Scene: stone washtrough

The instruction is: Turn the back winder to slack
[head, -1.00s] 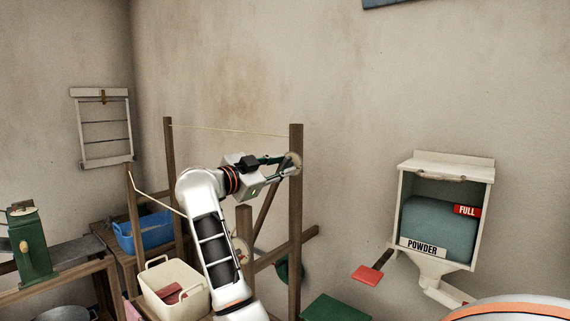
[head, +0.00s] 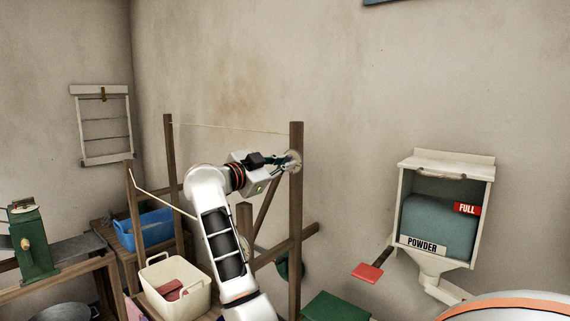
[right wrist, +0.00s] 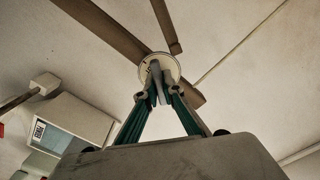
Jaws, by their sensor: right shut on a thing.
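The back winder (head: 294,162) is a pale round disc on the tall right wooden post (head: 296,220), near its top. In the right wrist view the winder (right wrist: 158,68) shows as a pale disc with a grey handle across it. My right gripper (head: 286,162) is at the winder, its green fingers shut on that handle; the fingers also show in the wrist view (right wrist: 160,98). The back line (head: 230,128) runs from the right post to the left back post (head: 172,190) and looks nearly straight. My left gripper is not in view.
A cream tub (head: 176,290) with red cloth and a blue basin (head: 150,230) stand left of my arm. A powder box (head: 440,165) hangs on the right wall, with a red paddle (head: 367,272) beside it. A green lid (head: 335,307) is below.

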